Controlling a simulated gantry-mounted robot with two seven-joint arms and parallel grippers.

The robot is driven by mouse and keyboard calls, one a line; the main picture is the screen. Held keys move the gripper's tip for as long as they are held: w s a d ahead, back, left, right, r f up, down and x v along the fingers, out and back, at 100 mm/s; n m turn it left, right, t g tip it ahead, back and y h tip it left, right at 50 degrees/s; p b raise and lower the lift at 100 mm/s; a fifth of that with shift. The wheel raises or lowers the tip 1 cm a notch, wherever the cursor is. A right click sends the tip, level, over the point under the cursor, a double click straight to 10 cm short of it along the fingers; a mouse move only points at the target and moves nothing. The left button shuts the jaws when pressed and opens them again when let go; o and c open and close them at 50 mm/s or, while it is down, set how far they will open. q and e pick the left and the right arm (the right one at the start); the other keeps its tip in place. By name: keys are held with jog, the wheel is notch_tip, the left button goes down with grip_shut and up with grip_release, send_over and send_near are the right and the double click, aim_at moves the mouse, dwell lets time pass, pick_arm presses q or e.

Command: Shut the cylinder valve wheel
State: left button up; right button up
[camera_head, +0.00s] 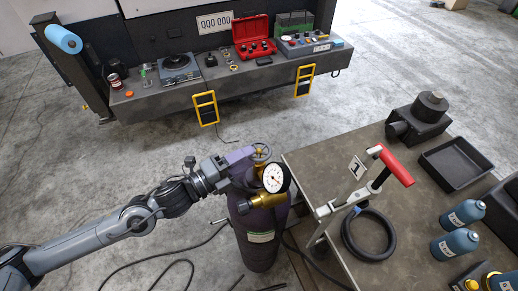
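The dark purple gas cylinder (261,243) stands upright on the floor at the picture's lower middle. Its round spoked valve wheel (262,152) sits at the top, above a brass valve and a white-faced gauge (273,179). My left arm reaches in from the lower left, and its gripper (248,155) is at the left side of the wheel. The fingertips are at or very near the rim. I cannot tell whether they touch it or how far they are apart. My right gripper is not in view.
A cart (322,158) stands close right of the cylinder, with a red handle (396,165), a black hose ring (369,234), a black tray (456,163) and blue bottles (463,213). Cables lie on the floor. A bench (150,103) with tools stands behind; open floor lies between.

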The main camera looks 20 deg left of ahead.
aim_at(259, 150)
pick_arm(q)
jog(key=shift+x, duration=2.4)
grip_shut()
